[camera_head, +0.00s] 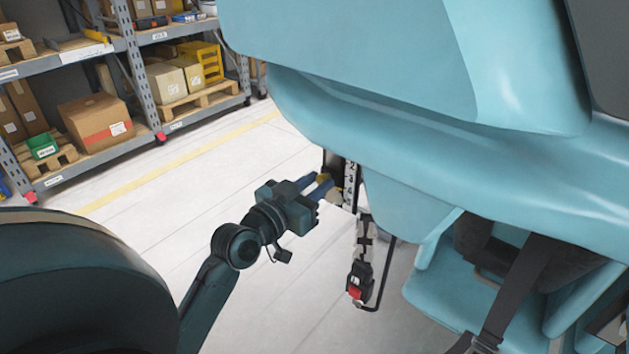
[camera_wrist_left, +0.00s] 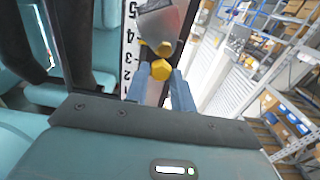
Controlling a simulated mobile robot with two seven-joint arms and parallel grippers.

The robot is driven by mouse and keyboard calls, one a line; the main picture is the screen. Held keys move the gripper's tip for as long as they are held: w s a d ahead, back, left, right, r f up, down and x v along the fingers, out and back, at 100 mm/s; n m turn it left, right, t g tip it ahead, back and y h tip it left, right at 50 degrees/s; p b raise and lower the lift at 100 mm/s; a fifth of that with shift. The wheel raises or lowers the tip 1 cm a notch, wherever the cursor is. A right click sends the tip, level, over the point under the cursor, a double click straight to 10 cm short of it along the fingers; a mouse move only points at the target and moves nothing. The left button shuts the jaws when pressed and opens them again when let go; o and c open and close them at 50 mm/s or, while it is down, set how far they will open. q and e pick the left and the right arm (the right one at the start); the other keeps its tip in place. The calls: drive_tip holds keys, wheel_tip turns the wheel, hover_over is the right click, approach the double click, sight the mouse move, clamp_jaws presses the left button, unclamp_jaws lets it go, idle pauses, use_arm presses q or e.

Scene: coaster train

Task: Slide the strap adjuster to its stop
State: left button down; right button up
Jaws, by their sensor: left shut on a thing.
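The strap adjuster (camera_wrist_left: 162,24) shows in the left wrist view as a grey piece with yellow parts, beside a white scale strip (camera_wrist_left: 129,45) with black numbers. A yellow knob (camera_wrist_left: 160,70) sits at the fingertips. In the head view the scale strip (camera_head: 351,178) stands upright below the teal shell's edge. My left gripper (camera_head: 324,184) reaches it from the left, its blue fingers shut on the adjuster's yellow knob. The fingers and wrist hide part of the adjuster in the head view. My right gripper is not in view.
The teal seat shell (camera_head: 430,130) overhangs the gripper closely at the upper right. A buckle with a red button (camera_head: 355,292) hangs below the strip. A teal seat with dark straps (camera_head: 520,285) is at lower right. Shelves (camera_head: 140,80) stand far back; open floor (camera_head: 240,160) lies between.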

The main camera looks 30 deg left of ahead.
use_arm(q)
drive_tip(key=c, duration=1.2)
unclamp_jaws()
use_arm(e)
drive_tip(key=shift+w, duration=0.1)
use_arm(q)
drive_tip(key=shift+s, duration=0.25)
drive_tip(key=shift+s+a+b, duration=0.15)
drive_tip(key=shift+s+b, duration=0.05)
drive_tip(key=shift+s, duration=1.9)
drive_tip(key=shift+s+a+b, duration=0.2)
drive_tip(key=shift+s+b, duration=0.05)
drive_tip(key=shift+s, duration=1.85)
drive_tip(key=shift+s+a+b, duration=0.15)
drive_tip(key=shift+s+b, duration=0.05)
drive_tip(key=shift+s, duration=1.9)
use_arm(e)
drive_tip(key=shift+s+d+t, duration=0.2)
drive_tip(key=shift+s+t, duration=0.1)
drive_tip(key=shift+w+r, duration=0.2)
